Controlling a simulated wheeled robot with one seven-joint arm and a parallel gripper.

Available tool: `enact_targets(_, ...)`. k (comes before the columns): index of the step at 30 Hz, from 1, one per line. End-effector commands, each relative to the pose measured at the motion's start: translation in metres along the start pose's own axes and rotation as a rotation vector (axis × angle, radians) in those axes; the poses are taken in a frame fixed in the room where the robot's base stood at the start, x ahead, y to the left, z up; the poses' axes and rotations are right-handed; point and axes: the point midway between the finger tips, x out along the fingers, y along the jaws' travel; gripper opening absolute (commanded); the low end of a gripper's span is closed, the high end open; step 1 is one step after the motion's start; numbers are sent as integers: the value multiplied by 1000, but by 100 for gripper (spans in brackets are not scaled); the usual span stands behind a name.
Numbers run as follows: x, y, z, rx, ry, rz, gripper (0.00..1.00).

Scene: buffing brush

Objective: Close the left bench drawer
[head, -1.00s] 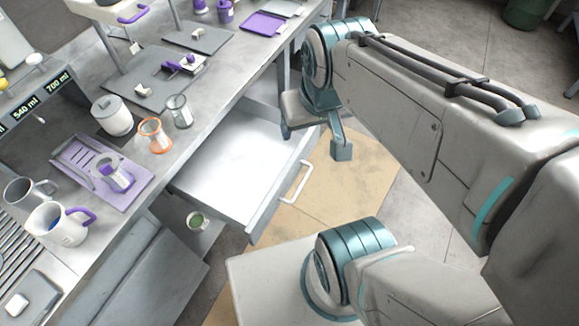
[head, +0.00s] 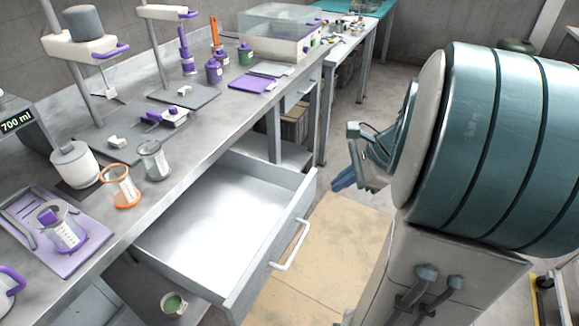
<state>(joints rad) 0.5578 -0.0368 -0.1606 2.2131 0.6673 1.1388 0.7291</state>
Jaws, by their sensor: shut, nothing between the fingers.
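The bench drawer (head: 228,215) is pulled well out from under the grey bench top. It looks empty, with a pale interior. Its white bar handle (head: 293,246) is on the front panel, facing right. My gripper (head: 343,184) is shut and empty, to the right of the drawer and apart from the handle. It is partly hidden behind my own arm, which fills the right of the head view.
The bench top (head: 190,120) holds a purple tray (head: 80,262), an orange-ringed beaker (head: 121,187), a clear beaker (head: 153,160) and a white jar (head: 75,165). A small green-filled cup (head: 173,304) sits below the drawer. A tan floor mat (head: 330,250) lies clear beside the drawer.

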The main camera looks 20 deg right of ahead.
Motion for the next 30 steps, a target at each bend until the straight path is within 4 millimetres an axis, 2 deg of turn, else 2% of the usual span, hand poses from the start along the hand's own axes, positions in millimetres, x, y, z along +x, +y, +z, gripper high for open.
enact_targets(1,16,-3,-29,115,-28,-29,0)
enact_targets(3,20,-9,-52,256,-68,-68,0)
enact_targets(6,22,-16,-77,404,-113,-111,0)
enact_targets(9,22,-20,-92,490,-142,-137,0)
enact_targets(14,26,-23,-97,531,-157,-148,0)
enact_targets(17,37,-25,-95,529,-157,-147,0)
enact_targets(27,109,-37,-88,527,-156,-143,0)
enact_targets(30,123,-43,-82,524,-155,-146,0)
